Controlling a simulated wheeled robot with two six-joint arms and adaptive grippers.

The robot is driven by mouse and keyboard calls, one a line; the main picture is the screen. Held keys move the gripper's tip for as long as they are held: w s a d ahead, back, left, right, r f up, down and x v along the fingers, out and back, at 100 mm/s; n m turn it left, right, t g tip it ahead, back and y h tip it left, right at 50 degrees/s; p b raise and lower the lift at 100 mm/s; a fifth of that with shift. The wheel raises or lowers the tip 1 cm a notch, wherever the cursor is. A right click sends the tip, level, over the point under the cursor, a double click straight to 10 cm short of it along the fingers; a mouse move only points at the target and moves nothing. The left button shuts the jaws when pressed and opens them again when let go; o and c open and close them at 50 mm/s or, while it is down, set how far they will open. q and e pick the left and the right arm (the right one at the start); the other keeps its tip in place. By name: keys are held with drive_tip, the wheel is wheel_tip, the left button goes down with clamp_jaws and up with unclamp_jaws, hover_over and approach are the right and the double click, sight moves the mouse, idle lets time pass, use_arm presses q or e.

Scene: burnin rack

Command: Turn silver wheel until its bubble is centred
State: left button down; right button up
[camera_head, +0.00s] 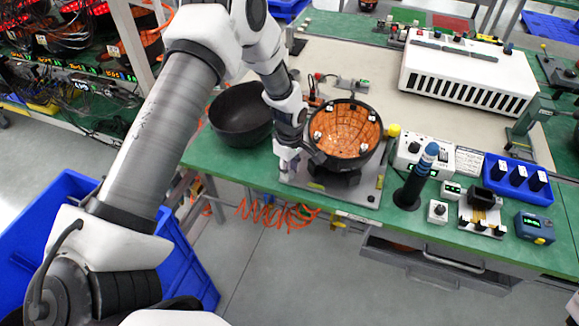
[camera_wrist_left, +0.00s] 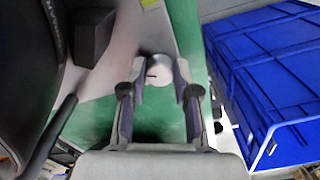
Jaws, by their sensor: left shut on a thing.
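My left gripper (camera_head: 287,170) reaches down at the left front corner of a grey levelling plate (camera_head: 365,190). In the left wrist view its two fingers (camera_wrist_left: 160,78) close around the silver wheel (camera_wrist_left: 158,68), a round bright disc with a dark mark on top. In the head view the gripper hides the wheel. A small yellow-green strip (camera_head: 317,186), perhaps a bubble vial, lies on the plate's front edge; I cannot make out a bubble. A copper-tiled bowl (camera_head: 345,130) in a black ring stands on the plate. My right gripper is not in view.
A black bowl (camera_head: 240,115) stands left of the plate. On the right are a blue-handled tool in a black holder (camera_head: 410,190), a white control box (camera_head: 422,158) and a blue battery tray (camera_head: 518,180). A blue bin (camera_wrist_left: 270,75) stands below the bench edge.

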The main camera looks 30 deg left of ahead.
use_arm(q)
drive_tip(key=m, duration=0.3)
drive_tip(key=shift+s+f+m, duration=0.1)
drive_tip(key=shift+s+m, duration=0.05)
drive_tip(key=shift+m, duration=0.25)
drive_tip(key=m, duration=0.4)
drive_tip(key=shift+p, duration=0.35)
drive_tip(key=m, duration=0.4)
drive_tip(key=shift+s+m, duration=0.1)
drive_tip(key=shift+m, duration=1.7)
drive_tip(key=c, duration=0.9)
unclamp_jaws()
drive_tip(key=shift+o, duration=0.2)
